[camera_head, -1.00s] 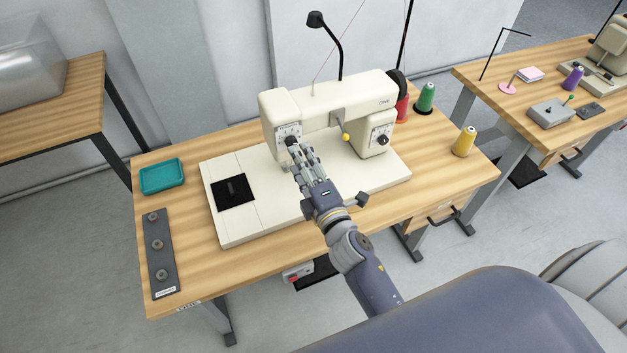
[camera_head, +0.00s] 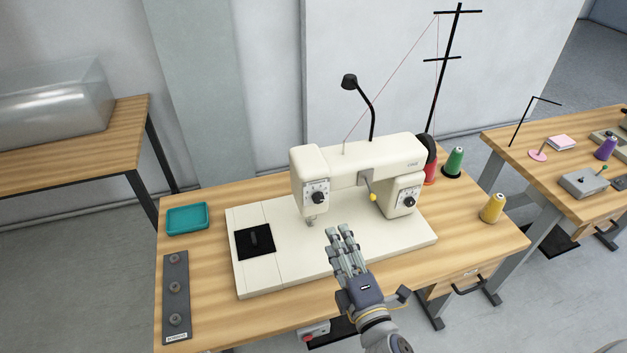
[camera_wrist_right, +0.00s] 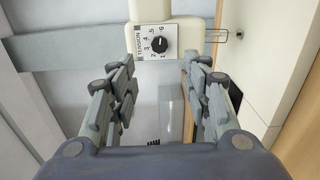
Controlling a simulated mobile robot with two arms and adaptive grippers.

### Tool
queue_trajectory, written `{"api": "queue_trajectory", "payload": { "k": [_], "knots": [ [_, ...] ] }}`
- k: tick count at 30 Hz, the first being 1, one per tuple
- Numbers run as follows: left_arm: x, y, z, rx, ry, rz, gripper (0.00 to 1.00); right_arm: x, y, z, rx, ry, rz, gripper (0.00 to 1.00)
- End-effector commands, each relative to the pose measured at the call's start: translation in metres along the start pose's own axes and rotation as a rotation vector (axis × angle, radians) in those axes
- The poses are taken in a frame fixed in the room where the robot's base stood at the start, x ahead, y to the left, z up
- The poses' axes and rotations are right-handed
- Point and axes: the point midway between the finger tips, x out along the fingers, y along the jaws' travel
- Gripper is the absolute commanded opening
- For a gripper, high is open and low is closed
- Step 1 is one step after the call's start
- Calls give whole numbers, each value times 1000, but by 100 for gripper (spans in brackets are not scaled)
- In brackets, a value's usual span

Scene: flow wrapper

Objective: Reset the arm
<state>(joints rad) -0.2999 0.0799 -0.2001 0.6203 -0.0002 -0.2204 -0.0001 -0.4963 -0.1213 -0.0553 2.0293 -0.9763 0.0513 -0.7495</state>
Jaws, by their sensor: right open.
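My right gripper (camera_head: 342,238) is open and empty. In the head view it is over the front part of the cream sewing machine's base, below and to the right of the needle head. The sewing machine (camera_head: 362,163) stands upright on the wooden table. Its tension dial (camera_head: 319,198) is on the face of the left head. In the right wrist view the tension dial (camera_wrist_right: 159,45) shows between and beyond the spread fingers (camera_wrist_right: 158,85), apart from them. My left gripper is not in view.
A teal tray (camera_head: 188,219) and a dark strip with several round parts (camera_head: 176,305) lie on the table's left. Green (camera_head: 453,162) and yellow (camera_head: 493,208) thread cones stand at the right. A thin lamp (camera_head: 371,105) and a thread stand (camera_head: 443,70) rise behind the machine.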

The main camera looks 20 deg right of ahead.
Motion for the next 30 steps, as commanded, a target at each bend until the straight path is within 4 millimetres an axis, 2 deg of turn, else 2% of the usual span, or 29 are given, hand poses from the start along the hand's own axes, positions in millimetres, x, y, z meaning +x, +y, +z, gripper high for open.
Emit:
{"api": "queue_trajectory", "payload": {
  "k": [5,8,13,18,24,30],
  "knots": [
    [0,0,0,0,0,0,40,0,0,4,17,-13,-8,44],
    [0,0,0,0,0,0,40,-2,-3,19,94,-68,-44,44],
    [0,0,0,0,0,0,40,-17,-21,60,375,-249,-179,44],
    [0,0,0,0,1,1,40,-49,-52,79,701,-436,-367,44],
    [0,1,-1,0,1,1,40,-102,-85,67,1007,-628,-623,44],
    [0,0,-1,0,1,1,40,-150,-98,44,1168,-760,-838,44]
  ]
}}
